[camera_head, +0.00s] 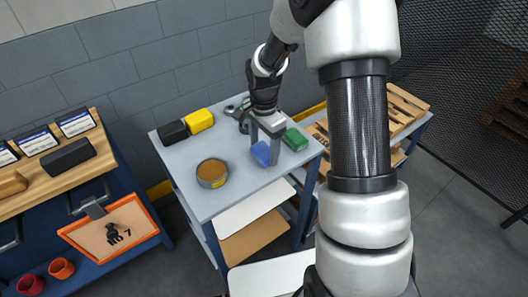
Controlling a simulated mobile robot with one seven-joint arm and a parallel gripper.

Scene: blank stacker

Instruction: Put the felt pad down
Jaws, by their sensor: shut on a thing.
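My gripper (265,147) is above the grey table (226,196), near its right side, with its fingers pointing down. It is shut on a blue block-like piece (260,154), which I take to be the felt pad. The fingers hide part of the pad. I cannot tell whether the pad touches the table top or is held just above it.
A green block (295,139) lies close to the right of my gripper. A round tan-topped tin (212,173), a yellow block (200,120) and a black block (173,132) stand to the left. Dark tools (238,112) lie behind. The front middle of the table is clear.

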